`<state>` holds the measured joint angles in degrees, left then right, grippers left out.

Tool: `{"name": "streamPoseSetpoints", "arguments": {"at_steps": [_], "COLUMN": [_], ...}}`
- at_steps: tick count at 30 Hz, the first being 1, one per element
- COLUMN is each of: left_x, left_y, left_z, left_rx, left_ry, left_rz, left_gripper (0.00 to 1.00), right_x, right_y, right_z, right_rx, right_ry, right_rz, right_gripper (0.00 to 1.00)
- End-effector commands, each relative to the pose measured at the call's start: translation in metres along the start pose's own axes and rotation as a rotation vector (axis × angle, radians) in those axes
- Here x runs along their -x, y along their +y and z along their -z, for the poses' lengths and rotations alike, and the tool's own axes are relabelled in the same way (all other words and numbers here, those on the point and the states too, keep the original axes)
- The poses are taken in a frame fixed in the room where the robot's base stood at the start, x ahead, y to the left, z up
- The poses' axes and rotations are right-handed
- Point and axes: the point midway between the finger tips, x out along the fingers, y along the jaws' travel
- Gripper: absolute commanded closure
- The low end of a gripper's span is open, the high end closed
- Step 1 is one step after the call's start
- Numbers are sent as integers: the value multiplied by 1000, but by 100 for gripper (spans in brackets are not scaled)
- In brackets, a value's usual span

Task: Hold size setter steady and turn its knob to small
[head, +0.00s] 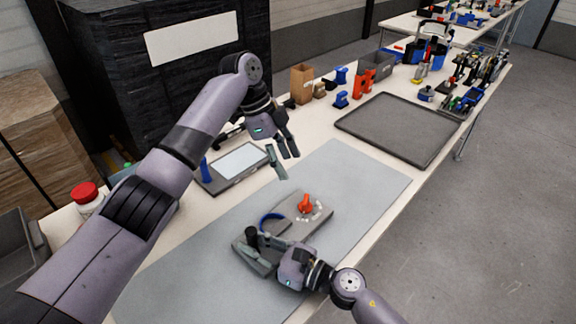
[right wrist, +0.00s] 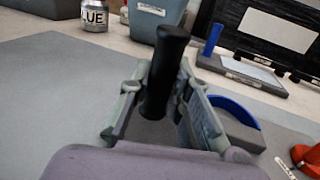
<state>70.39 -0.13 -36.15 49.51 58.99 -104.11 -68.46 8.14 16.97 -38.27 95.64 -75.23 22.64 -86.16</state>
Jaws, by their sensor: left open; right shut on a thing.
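The size setter (head: 287,228) is a grey base on the grey-blue mat, with a blue curved band (head: 270,218), a black upright handle (head: 251,235) and an orange-red knob (head: 305,203) with small white labels around it. My right gripper (head: 256,250) is shut on the black handle (right wrist: 165,75), seen between its fingers in the right wrist view. The knob (right wrist: 308,160) is partly cut off at that view's right edge. My left gripper (head: 282,160) is open and empty, above and behind the knob, apart from it. The label writing is too small to read.
A grey board with a light panel (head: 238,161) lies behind the mat (head: 350,172). An empty dark tray (head: 400,128) is to the right. Blue and orange parts and a brown box (head: 301,84) stand at the back. A red-lidded jar (head: 86,198) is left.

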Motion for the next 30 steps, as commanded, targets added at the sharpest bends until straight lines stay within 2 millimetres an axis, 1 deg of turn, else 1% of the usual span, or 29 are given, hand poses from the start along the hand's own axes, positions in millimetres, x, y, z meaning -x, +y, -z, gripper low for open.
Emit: {"name": "streamPoseSetpoints", "arguments": {"at_steps": [7,8,18,26,30], "left_x": [0,0,-1,-1,-1], "left_y": [0,0,0,0,0], "left_z": [0,0,0,0,0], "left_rx": [0,0,0,0,0], "left_ry": [0,0,0,0,0], "left_rz": [0,0,0,0,0], "left_gripper": [45,45,45,45,45], "right_x": [0,0,0,0,10], "right_y": [0,0,0,0,0], "right_z": [0,0,0,0,1], "right_rx": [0,0,0,0,0], "right_ry": [0,0,0,0,1], "right_rz": [0,0,0,0,1], "right_gripper": [100,81,59,59,59]}}
